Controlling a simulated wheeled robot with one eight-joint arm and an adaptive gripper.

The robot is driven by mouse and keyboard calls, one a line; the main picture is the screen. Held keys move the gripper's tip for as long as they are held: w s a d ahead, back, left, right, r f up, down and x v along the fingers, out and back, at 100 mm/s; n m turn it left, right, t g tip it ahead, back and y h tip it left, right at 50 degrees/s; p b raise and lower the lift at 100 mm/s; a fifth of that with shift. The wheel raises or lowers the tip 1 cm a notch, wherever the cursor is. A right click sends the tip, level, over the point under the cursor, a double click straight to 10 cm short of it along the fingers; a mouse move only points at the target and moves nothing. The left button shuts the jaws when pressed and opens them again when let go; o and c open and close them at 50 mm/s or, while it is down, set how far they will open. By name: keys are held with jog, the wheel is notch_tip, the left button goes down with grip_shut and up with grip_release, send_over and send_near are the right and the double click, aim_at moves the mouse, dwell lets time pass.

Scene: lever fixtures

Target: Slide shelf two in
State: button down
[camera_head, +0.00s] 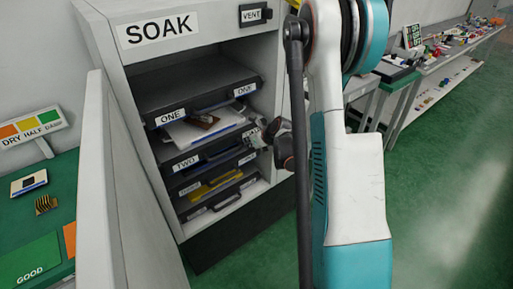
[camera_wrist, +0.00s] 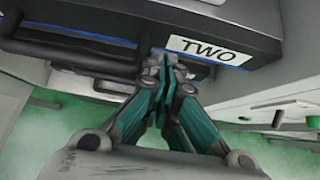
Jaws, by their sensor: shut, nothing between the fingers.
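Shelf two (camera_head: 210,155) is a dark tray in the grey SOAK cabinet, with white TWO labels and a black bar handle (camera_head: 222,149) on its front. A white sheet with a small brown piece lies on it. Its front appears to stand out a little beyond shelf one. My gripper (camera_head: 259,141) is at the right end of that front. In the wrist view, my shut, empty fingertips (camera_wrist: 168,62) are at the front edge of shelf two (camera_wrist: 255,40), just left of the TWO label (camera_wrist: 210,50). Whether they touch it is unclear.
Shelf one (camera_head: 205,88) sits above, and lower shelves (camera_head: 215,195) sit below. An open cabinet door (camera_head: 115,185) stands at the left. A green table (camera_head: 60,200) is beyond it. My arm hides part of the cabinet's right side. Green floor is clear at right.

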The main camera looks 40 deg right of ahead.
aim_at(242, 133)
jog(key=shift+w, duration=0.75)
jog(key=w, duration=0.4)
jog(key=shift+w+a, duration=0.1)
jog(key=shift+w, duration=0.25)
jog(key=shift+r, duration=0.15)
